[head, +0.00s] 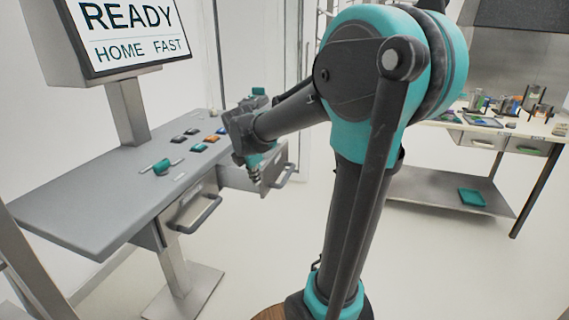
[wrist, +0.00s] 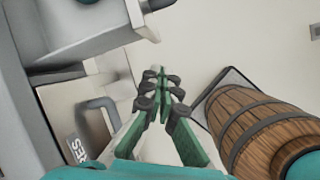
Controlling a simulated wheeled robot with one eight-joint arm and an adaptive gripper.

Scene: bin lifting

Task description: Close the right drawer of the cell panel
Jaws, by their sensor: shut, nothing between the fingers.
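The cell panel (head: 110,190) is a grey desk with two drawers under its front edge. The right drawer (head: 235,180) stands pulled out, with its bar handle (head: 285,175) toward the room. In the wrist view the open drawer (wrist: 95,42) shows at the top left, its inside partly visible. The left drawer's handle (head: 200,214) is nearer in the head view. That front appears close to the desk. My gripper (head: 255,175) is shut and empty, pointing down by the right drawer. In the wrist view its green fingers (wrist: 160,88) are together, apart from the drawers. Contact is unclear in the head view.
Small coloured buttons (head: 211,139) and a teal knob (head: 161,167) are on the desk top. A screen (head: 130,30) reading READY stands above it. A cluttered workbench (head: 470,125) is at the right. The floor in front of the drawers looks clear.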

